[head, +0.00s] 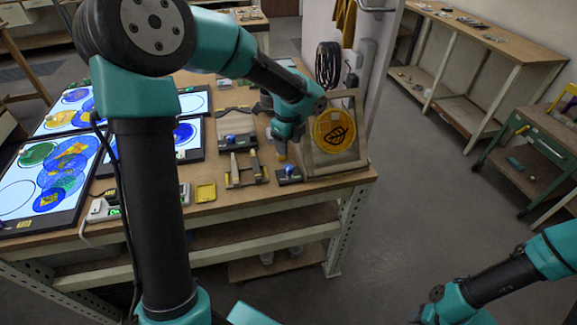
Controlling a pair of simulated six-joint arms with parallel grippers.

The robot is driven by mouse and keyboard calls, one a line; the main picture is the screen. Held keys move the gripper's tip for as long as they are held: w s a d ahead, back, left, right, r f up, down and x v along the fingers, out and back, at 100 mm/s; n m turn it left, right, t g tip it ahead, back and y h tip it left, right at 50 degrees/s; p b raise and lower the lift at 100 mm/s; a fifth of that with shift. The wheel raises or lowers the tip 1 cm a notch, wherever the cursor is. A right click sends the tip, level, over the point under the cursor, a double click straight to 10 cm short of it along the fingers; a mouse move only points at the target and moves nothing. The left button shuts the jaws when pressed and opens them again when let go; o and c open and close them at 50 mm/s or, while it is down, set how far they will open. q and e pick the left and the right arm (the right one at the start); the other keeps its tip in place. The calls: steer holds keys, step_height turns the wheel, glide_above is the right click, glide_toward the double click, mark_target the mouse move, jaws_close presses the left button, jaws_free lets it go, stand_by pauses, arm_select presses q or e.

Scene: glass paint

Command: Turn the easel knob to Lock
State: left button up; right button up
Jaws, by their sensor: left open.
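The wooden easel (311,158) stands at the right end of the workbench and holds a round amber disc (334,130) with a dark leaf design. A small dark block with a blue knob (290,171) sits at the easel's front left foot. Its markings are too small to read, so I cannot tell its setting. My left gripper (281,153) points down just above and left of this knob, open, with no visible contact. My arm hides part of the easel's upper left. My right arm shows at the lower right, but its gripper is out of view.
A wooden fixture (245,178) and another dark block with a blue knob (230,139) lie left of the gripper. Lit panels (16,198) with coloured glass fill the left side.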

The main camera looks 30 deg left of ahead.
mark_target(288, 167)
arm_select(q)
step_height(288, 167, down, 10)
steer(key=shift+f, duration=0.1)
stand_by(0.4)
steer(key=c, duration=0.9)
